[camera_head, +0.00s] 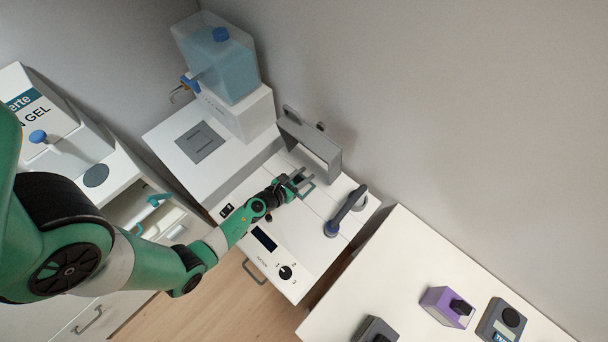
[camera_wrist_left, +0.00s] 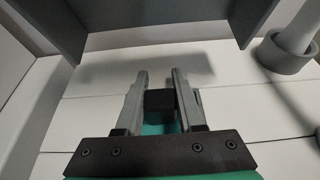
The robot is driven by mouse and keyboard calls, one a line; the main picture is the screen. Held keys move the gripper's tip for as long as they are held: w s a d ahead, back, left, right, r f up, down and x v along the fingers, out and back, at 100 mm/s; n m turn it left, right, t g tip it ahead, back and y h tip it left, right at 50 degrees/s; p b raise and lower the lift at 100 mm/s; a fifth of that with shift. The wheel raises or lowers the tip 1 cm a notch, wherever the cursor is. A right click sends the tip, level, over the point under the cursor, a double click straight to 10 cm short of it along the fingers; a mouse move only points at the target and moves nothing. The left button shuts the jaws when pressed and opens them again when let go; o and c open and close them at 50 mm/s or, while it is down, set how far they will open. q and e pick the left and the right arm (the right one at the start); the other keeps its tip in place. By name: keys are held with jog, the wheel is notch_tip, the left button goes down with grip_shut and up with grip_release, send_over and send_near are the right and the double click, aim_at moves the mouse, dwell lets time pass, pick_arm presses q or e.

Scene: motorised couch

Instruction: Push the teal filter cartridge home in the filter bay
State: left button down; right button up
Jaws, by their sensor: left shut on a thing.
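My left gripper (camera_head: 299,181) is over the white machine's top, beside the grey bracket. In the left wrist view its two fingers (camera_wrist_left: 160,85) stand on either side of a black block (camera_wrist_left: 160,103) and are shut on it. Teal shows under and beside the block, so it appears to be the grip of the teal filter cartridge (camera_wrist_left: 160,128). In the head view a teal edge (camera_head: 308,191) shows beside the fingers, at the machine's top surface. The gripper hides most of the cartridge and the bay, and I cannot tell how deep it sits. My right gripper is not in view.
A grey bracket (camera_head: 318,146) stands close behind the gripper. A grey handle with a blue-grey round end (camera_head: 332,229) is to the right. A tank of blue liquid (camera_head: 221,67) stands at the back left. A table at the right holds a purple box (camera_head: 441,304).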

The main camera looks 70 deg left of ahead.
pick_arm(q)
jog(key=shift+f, duration=0.15)
jog(key=shift+c, duration=2.2)
grip_release()
jog(key=shift+s+d+r, duration=0.1)
jog(key=shift+s+r, duration=0.1)
jog(key=shift+s, duration=0.05)
jog(key=p+v, duration=0.2)
jog(key=v, duration=0.9)
